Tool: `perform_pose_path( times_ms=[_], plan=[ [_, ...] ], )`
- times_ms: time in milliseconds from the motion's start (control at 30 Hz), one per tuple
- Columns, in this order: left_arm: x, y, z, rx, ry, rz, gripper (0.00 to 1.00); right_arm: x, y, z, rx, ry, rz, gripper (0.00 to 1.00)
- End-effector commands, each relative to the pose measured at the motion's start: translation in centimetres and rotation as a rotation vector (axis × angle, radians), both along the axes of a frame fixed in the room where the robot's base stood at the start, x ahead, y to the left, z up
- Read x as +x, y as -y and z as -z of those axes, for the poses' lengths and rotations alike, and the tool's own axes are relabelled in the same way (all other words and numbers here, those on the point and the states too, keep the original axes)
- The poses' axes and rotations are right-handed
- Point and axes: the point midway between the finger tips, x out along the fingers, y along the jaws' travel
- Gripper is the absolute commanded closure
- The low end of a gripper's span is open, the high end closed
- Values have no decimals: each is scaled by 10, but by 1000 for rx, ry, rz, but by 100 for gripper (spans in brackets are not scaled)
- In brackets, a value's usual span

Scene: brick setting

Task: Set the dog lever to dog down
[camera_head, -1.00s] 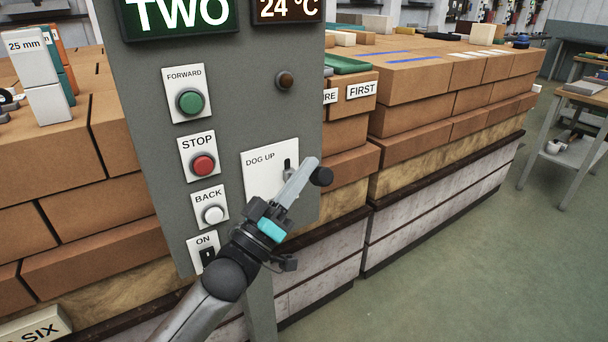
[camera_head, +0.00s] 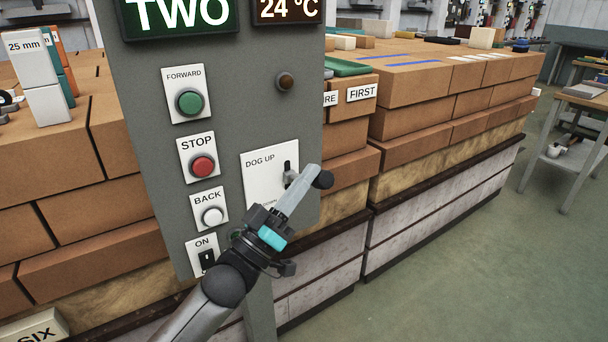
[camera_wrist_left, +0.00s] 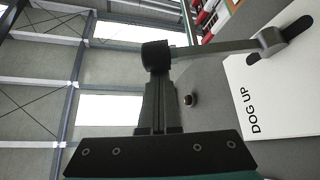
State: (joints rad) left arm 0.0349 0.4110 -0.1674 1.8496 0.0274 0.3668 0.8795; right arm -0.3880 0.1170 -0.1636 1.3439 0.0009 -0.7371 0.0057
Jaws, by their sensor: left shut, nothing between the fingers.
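The dog lever (camera_head: 324,180) has a black ball knob and sticks out of a slot in a white plate (camera_head: 262,172) on the grey panel. The plate reads DOG UP at its upper left; lettering lower down is mostly covered by my gripper. My left gripper (camera_head: 313,168) is shut and empty, its fingertips at the lever, next to the knob. In the left wrist view the lever's knob (camera_wrist_left: 155,55) lies right at the tips of the shut fingers (camera_wrist_left: 158,85); I cannot tell for sure whether they touch. My right gripper is out of view.
The panel also carries a green FORWARD button (camera_head: 190,102), a red STOP button (camera_head: 203,167), a white BACK button (camera_head: 213,215) and an ON switch (camera_head: 207,258), close to my left arm. Brick stacks stand behind. Open floor (camera_head: 450,270) lies at right.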

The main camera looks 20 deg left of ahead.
Motion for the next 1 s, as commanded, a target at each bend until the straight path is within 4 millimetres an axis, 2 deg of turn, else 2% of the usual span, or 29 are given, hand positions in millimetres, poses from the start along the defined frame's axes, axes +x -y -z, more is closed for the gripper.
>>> perform_pose_path(
  times_ms=[133,467,767,1000],
  plan=[
    [-1,2,5,20,11,1,100,2,-1,-2,1,0,0,0],
    [-5,7,24,129,93,1,100,17,-16,-29,19,8,4,0],
    [-8,12,50,296,223,1,100,41,-22,-72,31,62,6,0],
    [-9,12,72,441,337,-1,100,56,-24,-114,40,127,8,0]
  ],
)
